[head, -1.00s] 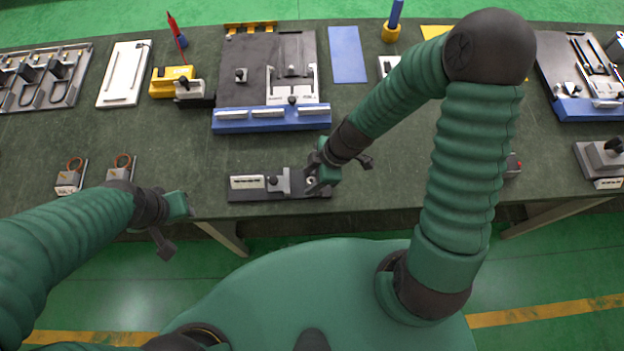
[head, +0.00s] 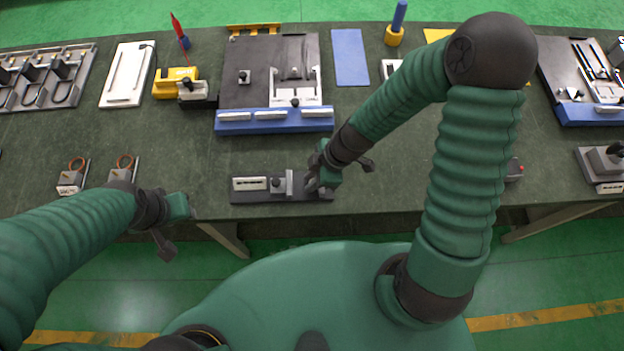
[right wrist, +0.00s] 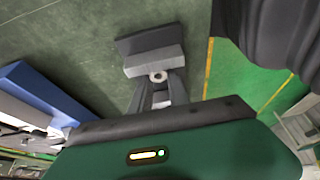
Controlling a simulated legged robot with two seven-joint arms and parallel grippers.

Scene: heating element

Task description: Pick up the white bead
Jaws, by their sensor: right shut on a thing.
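The white bead (right wrist: 158,77) shows in the right wrist view as a small pale ring with a dark hole. My right gripper (right wrist: 158,84) is shut on it, with one dark finger on each side. The bead is right by a grey block on the dark fixture (head: 258,198) at the table's front edge; I cannot tell whether it touches the block. In the head view my right gripper (head: 314,184) is at the fixture's right end and hides the bead. My left gripper (head: 178,226) hangs in front of the table edge at the left; its jaws are unclear.
A dark plate assembly with a blue front bar (head: 274,121) lies behind the fixture. Two small blocks with copper rings (head: 72,180) stand at the left. A yellow tool (head: 175,82) and a white tray (head: 128,75) lie further back. The table between is clear.

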